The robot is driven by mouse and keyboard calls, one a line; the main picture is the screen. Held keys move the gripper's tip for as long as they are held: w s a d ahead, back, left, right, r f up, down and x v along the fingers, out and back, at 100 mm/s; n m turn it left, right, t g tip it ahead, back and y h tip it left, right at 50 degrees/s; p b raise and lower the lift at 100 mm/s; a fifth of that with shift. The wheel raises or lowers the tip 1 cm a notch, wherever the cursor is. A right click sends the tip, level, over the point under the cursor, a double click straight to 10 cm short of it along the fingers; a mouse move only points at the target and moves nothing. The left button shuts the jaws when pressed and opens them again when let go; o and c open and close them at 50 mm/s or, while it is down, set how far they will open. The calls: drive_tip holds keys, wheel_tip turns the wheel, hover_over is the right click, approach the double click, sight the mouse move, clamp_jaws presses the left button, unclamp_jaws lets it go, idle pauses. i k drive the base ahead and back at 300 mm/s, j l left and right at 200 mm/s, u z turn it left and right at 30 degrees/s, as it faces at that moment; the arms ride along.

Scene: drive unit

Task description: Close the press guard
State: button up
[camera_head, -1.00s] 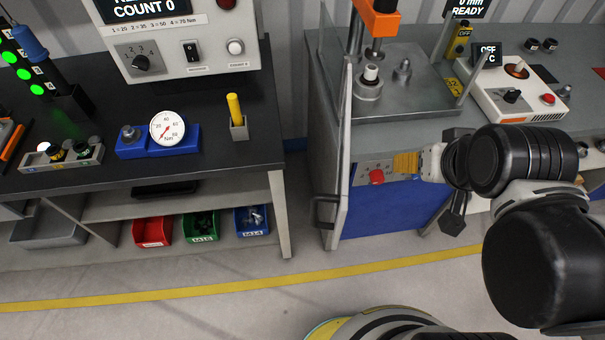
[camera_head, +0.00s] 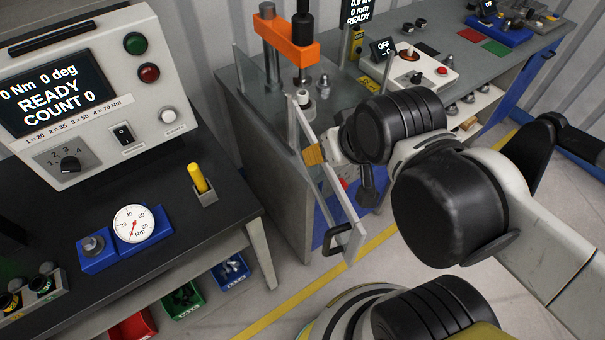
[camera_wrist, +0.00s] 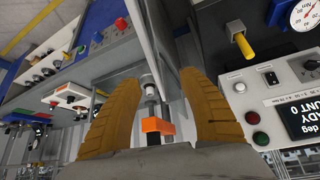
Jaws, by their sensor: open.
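The press guard (camera_head: 343,195) is a clear panel in a light grey frame, standing swung out from the front of the press (camera_head: 285,42). Its black handle (camera_head: 335,241) is at the low outer edge. My gripper (camera_head: 313,155) overlaps the guard's upper frame in the head view; whether it touches cannot be told. In the wrist view my gripper (camera_wrist: 160,78) has its two ochre fingers wide apart. A grey panel edge, seemingly the guard (camera_wrist: 150,38), shows beyond and between them. Nothing is seen gripped.
A black bench (camera_head: 150,225) with a control box (camera_head: 90,90), gauge (camera_head: 134,224) and yellow-handled tool (camera_head: 198,178) stands left of the guard. A white control unit (camera_head: 425,68) sits right of the press. A narrow floor gap lies between the benches.

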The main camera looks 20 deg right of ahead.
sight(350, 253)
drive_tip(key=k+l, duration=0.1)
drive_tip(key=k+z, duration=0.3)
drive_tip(key=k, duration=0.2)
drive_tip(key=k+z, duration=0.35)
drive_tip(key=k, duration=0.2)
